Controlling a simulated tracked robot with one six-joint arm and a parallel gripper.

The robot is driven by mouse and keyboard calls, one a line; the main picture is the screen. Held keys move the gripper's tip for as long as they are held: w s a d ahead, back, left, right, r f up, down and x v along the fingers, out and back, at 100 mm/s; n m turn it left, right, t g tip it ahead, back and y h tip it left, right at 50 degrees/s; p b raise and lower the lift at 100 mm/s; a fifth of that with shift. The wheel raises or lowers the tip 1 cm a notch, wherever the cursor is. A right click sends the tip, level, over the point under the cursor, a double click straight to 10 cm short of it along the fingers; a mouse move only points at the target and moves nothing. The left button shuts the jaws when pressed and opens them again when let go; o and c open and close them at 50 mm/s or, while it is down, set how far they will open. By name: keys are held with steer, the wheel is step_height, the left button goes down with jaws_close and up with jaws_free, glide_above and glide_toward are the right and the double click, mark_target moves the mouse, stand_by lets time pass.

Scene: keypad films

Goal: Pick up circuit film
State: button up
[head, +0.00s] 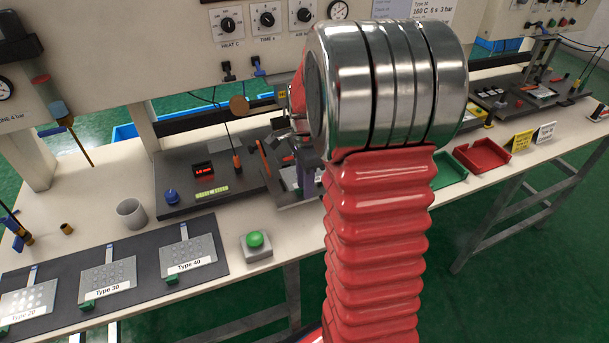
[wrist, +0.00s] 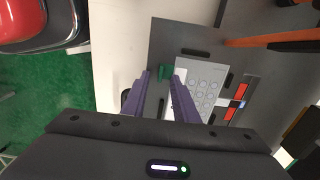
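In the wrist view, a pale circuit film (wrist: 207,88) with rows of round key outlines lies on a dark grey plate. A small green tab (wrist: 166,72) is at its left edge. My gripper (wrist: 162,80) has two purple fingers, spread apart, with the green tab showing between and just beyond their tips. I cannot tell whether they touch it. The right finger overlaps the film's near left part. In the head view, my arm hides most of this spot. Three more films lie on a dark mat: Type 20 (head: 28,300), Type 30 (head: 108,277) and Type 40 (head: 188,254).
A green push button (head: 256,241), a grey cup (head: 131,212) and a dark station with a red display (head: 203,170) stand on the white bench. Green (head: 449,170) and red (head: 482,155) trays are to the right. An orange bar (wrist: 275,40) lies near the film.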

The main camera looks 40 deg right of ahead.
jaws_close()
stand_by(0.3)
steer(key=shift+r, duration=0.15)
step_height(320, 180, up, 10)
stand_by(0.5)
stand_by(0.5)
